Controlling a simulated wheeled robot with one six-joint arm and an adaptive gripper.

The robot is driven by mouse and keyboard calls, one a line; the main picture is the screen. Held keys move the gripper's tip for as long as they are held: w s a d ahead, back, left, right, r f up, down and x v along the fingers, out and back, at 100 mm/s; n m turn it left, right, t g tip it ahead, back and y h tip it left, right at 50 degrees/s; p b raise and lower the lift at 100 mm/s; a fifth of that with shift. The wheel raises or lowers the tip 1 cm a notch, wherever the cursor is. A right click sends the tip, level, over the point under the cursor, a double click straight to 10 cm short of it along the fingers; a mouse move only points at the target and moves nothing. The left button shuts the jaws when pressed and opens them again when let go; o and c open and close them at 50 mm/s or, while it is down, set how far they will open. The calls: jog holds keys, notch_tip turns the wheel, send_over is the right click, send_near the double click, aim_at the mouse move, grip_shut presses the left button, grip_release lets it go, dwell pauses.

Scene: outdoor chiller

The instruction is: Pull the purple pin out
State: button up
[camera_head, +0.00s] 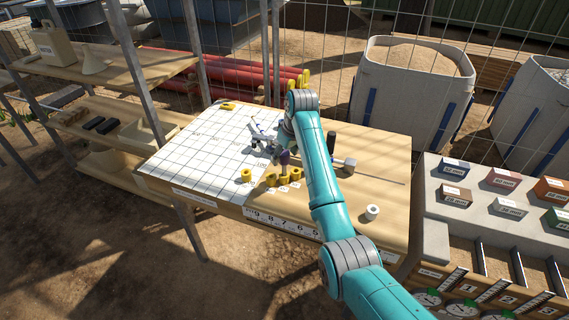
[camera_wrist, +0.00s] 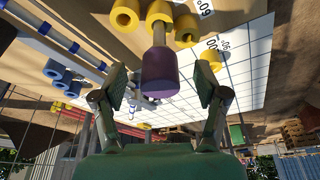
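The purple pin (camera_wrist: 172,76) shows in the wrist view as a thick purple head on a thin grey-tan shaft. The shaft runs to a yellow ring (camera_wrist: 158,11); how deep it sits is not clear. In the head view the pin (camera_head: 284,158) stands above the yellow pieces (camera_head: 283,180) near the bench's front edge. My gripper (camera_wrist: 161,72) is open, with one finger on each side of the purple head. Gaps show between both fingers and the head. In the head view my arm partly hides the gripper.
More yellow rings (camera_wrist: 126,13) flank the pin closely. Blue rings (camera_wrist: 62,72) lie off to one side. The bench (camera_head: 385,150) has a white grid board (camera_head: 205,140), a dark-handled tool (camera_head: 332,140) and a white ring (camera_head: 372,212). A wire fence stands behind.

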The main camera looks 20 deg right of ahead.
grip_shut()
jog(key=shift+r, duration=0.7)
dwell(0.3)
jog(key=shift+r, duration=2.6)
jog(key=c, duration=0.9)
grip_release()
grip_shut()
